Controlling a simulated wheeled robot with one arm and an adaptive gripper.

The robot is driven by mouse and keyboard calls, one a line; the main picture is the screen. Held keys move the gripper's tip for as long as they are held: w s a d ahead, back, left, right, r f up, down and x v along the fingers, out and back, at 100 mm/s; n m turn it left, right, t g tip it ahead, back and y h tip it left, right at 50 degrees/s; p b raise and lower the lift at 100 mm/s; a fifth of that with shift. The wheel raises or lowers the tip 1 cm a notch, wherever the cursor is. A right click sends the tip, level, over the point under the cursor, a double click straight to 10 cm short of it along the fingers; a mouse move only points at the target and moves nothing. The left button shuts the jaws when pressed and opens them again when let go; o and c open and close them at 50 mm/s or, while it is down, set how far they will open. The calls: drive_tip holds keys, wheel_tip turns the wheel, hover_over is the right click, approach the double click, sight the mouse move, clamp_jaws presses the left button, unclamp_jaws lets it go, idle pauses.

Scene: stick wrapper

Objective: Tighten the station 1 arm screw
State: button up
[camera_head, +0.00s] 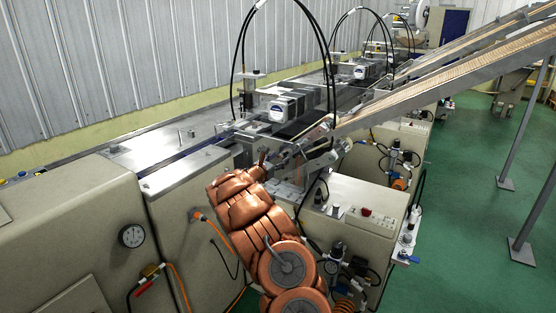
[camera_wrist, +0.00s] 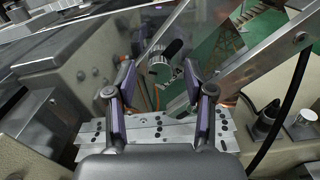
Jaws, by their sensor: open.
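My gripper (camera_wrist: 160,73) is open in the wrist view, with one dark finger at the left and one at the right. A black knob with a grey knurled part (camera_wrist: 164,60) shows in the gap beyond the fingertips; it looks like the arm screw. The fingers do not visibly touch it. A metal plate with several dark holes (camera_wrist: 150,130) lies behind the fingers, low in the wrist view. In the head view my gripper (camera_head: 262,160) is at the near station's metal fittings, and is small and partly hidden by my arm. The screw cannot be made out there.
A sloped conveyor chute (camera_head: 430,90) runs up to the right from the near station. A beige cabinet with a red switch (camera_head: 365,212) is to the right.

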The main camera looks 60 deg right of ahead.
clamp_jaws()
idle(0.4)
